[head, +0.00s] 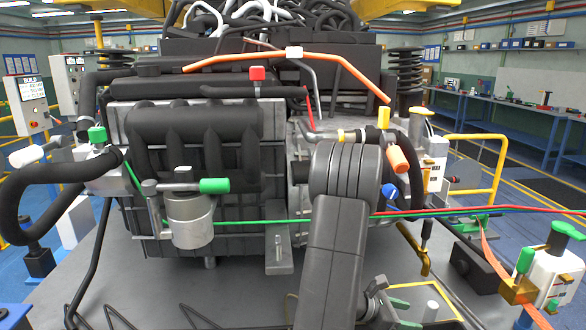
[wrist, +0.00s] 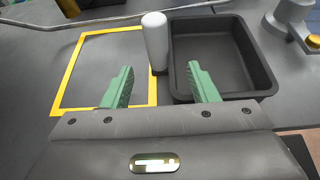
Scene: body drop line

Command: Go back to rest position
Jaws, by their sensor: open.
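My gripper (wrist: 160,70) shows in the wrist view with its two green fingers spread apart and nothing between them that it grips. A white cylinder (wrist: 155,40) stands upright just beyond the fingertips, between a yellow square outline (wrist: 88,32) and a black tray (wrist: 265,65). The tray looks empty. In the head view my gripper (head: 402,312) is at the bottom, partly hidden by my arm, with the white cylinder (head: 431,311) to its right.
A large engine (head: 195,130) with hoses and cables fills the middle of the head view, close behind my arm. Yellow railings (head: 480,137) and benches (head: 500,115) are farther back.

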